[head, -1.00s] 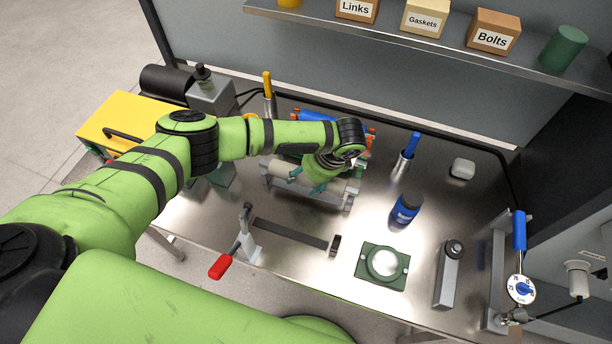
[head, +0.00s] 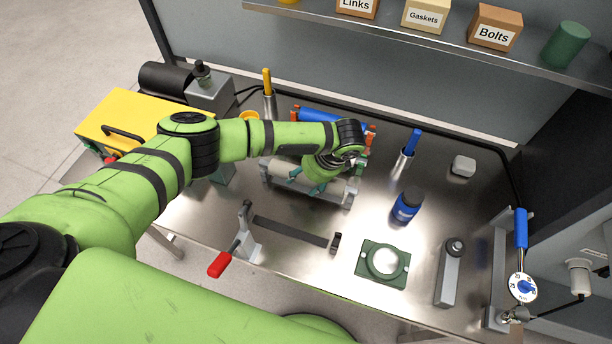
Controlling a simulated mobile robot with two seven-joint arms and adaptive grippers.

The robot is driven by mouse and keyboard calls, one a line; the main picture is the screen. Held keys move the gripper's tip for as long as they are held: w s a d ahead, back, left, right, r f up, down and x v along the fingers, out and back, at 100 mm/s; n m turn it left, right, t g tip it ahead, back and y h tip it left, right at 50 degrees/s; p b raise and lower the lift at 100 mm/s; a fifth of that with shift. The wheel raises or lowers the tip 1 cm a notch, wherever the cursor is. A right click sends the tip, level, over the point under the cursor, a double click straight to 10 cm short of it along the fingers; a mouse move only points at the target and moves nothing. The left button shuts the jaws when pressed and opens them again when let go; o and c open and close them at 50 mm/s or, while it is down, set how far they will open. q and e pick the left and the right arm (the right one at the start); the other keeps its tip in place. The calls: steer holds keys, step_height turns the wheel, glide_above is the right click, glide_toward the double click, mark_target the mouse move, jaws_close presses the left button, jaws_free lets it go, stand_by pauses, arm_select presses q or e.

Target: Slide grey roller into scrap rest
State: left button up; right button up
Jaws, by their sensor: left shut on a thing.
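A pale grey roller (head: 284,168) lies lengthwise over a grey metal rest (head: 309,193) at the middle back of the bench. My left gripper (head: 306,183) reaches down from above and has its teal fingers shut around the roller. The wrist and fingers hide part of the roller, so I cannot tell whether it is fully seated in the rest. My right gripper is not in view.
A shelf (head: 400,34) overhangs the back.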

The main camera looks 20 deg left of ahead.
arm_select(q)
steer(key=shift+f+b, duration=0.6)
steer(key=shift+f, duration=0.45)
steer(key=o, duration=1.6)
steer(key=shift+c, duration=0.5)
steer(key=shift+r, duration=0.15)
steer(key=shift+p+v, duration=2.05)
steer(key=shift+v, duration=0.1)
steer(key=shift+d, duration=0.1)
